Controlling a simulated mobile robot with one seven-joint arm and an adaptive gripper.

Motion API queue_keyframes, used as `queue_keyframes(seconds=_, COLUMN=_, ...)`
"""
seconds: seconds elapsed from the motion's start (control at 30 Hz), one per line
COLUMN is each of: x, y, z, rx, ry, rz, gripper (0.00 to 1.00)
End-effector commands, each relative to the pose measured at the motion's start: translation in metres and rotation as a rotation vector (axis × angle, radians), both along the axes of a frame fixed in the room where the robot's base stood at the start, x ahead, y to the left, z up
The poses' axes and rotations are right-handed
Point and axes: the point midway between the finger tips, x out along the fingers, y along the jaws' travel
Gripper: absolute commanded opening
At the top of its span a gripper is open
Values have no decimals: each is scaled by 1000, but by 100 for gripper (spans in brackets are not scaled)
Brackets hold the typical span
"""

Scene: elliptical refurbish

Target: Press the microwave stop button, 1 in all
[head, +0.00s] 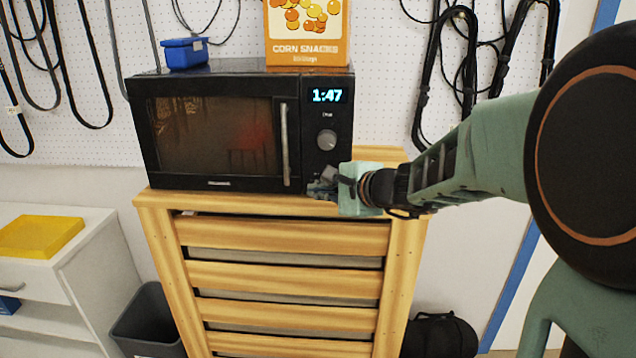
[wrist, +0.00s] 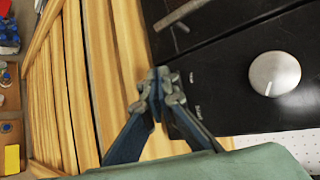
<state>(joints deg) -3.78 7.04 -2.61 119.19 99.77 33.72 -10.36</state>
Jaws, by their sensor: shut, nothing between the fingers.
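The black microwave (head: 215,135) stands on a wooden slatted cabinet, its door shut and its display (head: 328,95) reading 1:47. A round silver knob (head: 327,140) is on its control panel, and it also shows large in the wrist view (wrist: 275,73). My gripper (head: 322,188) is shut and empty at the panel's lower edge, below the knob. In the wrist view the closed fingertips (wrist: 163,84) are beside two small labels, too small to read surely. The stop button itself is hidden behind or beside the fingers; I cannot tell whether they touch it.
The door handle (head: 285,145) stands out just left of the panel. A corn snacks box (head: 307,35) and a blue container (head: 186,53) sit on the microwave. The wooden cabinet (head: 285,237) is below; a pegboard with hanging cables is behind.

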Motion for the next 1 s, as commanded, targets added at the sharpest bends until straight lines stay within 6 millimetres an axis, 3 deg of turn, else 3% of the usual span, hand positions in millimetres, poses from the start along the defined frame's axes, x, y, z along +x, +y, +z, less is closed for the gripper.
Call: queue_keyframes(seconds=1.0, x=9, y=0, z=0, rx=0, ry=0, rz=0, gripper=0)
